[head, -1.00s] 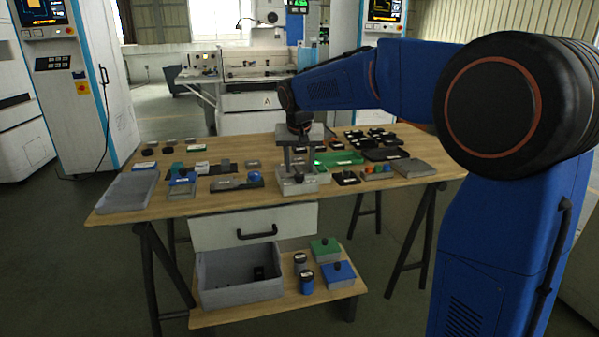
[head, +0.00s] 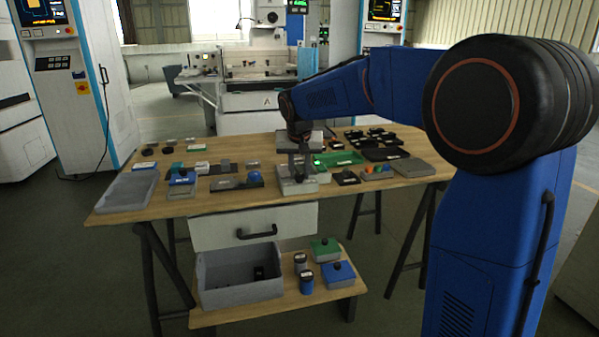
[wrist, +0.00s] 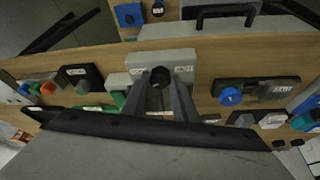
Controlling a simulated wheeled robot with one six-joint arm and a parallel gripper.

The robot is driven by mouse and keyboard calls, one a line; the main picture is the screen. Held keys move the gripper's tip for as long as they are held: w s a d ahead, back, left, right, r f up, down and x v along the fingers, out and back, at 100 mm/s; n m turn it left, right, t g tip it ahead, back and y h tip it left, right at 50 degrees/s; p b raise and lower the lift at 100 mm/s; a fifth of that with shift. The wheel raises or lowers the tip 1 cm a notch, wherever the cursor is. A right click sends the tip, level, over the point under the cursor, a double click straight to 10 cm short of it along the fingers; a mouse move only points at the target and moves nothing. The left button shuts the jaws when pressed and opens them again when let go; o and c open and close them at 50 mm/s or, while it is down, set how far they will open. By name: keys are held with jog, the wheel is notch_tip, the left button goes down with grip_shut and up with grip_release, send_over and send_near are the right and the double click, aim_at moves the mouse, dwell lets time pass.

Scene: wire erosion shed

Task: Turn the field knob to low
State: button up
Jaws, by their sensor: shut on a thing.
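The field knob is a dark knob (wrist: 160,76) on top of a light grey box (wrist: 178,57) with a small label on each side of it. The lettering is too small to read. In the wrist view my gripper (wrist: 161,84) has its two fingers on either side of the knob, shut on it. In the head view the box (head: 298,186) stands near the front edge of the table, and my gripper (head: 298,172) points down onto it. The knob is mostly hidden there by the fingers, and its pointing direction cannot be told.
A green tray (head: 338,159) lies close to the right of the box. A dark base with a blue knob (head: 255,178) lies to its left. A grey tray (head: 127,192) is at the table's left end. A drawer handle (head: 257,233) is below the front edge.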

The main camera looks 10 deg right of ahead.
jog(key=shift+n, duration=0.3)
jog(key=n, duration=0.1)
jog(key=n+y, duration=0.1)
jog(key=shift+d+n, duration=0.25)
jog(key=shift+n, duration=0.05)
jog(key=n+y, duration=0.2)
jog(key=n, duration=0.2)
jog(key=shift+d, duration=0.15)
jog(key=n, duration=0.2)
jog(key=n+g+y, duration=0.1)
jog(key=n, duration=0.2)
jog(key=shift+w+d+y, duration=0.2)
jog(key=shift+y, duration=0.1)
jog(key=shift+w+n+g+y, duration=0.1)
jog(key=shift+n+g+y, duration=0.5)
jog(key=shift+n, duration=1.4)
jog(key=shift+g+h, duration=0.3)
jog(key=o, duration=1.1)
jog(key=shift+c, duration=0.2)
